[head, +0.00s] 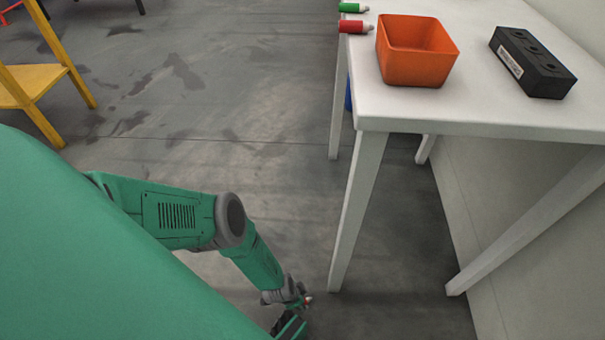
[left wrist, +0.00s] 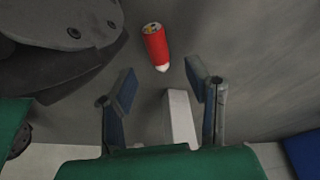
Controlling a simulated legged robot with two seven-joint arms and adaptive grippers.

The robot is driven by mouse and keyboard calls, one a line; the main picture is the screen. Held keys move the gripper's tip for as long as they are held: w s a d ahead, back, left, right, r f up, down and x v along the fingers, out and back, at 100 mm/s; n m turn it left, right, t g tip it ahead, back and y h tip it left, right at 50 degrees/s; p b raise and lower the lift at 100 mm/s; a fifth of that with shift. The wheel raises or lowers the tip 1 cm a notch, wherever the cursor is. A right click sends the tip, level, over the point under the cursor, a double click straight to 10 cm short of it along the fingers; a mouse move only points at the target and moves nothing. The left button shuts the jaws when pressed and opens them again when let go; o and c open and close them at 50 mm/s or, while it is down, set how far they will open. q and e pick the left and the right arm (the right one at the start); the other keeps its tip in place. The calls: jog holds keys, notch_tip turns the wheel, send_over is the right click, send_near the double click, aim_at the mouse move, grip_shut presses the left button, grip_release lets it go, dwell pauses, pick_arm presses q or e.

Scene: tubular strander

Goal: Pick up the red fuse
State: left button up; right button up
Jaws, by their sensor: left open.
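A red fuse (head: 353,27) with a pale tip lies at the far left edge of the white table (head: 450,112), its rear end reaching the edge. A red fuse (left wrist: 155,45) with a white tip also shows in the left wrist view, beyond my fingers and apart from them. I cannot tell if it is the same one. My left gripper (head: 292,318) is low, left of the table's front leg. In the left wrist view its fingers (left wrist: 162,77) are open with nothing gripped. A small reddish tip (head: 308,299) shows beside it, too small to identify. My right gripper is out of view.
A green fuse (head: 352,7) lies behind the red one. An orange bin (head: 416,66) and a black block with holes (head: 532,62) stand on the table. The front leg (head: 357,210) is close to my left gripper. Yellow frame (head: 45,75) stands far left. Open floor lies between.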

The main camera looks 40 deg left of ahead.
pick_arm(q)
jog(key=b+x, duration=0.3)
jog(key=x, duration=0.1)
jog(key=shift+s+f, duration=0.1)
jog(key=shift+f, duration=0.25)
jog(key=shift+r, duration=0.1)
grip_shut()
notch_tip(320, 180, up, 10)
jog(key=p, duration=0.7)
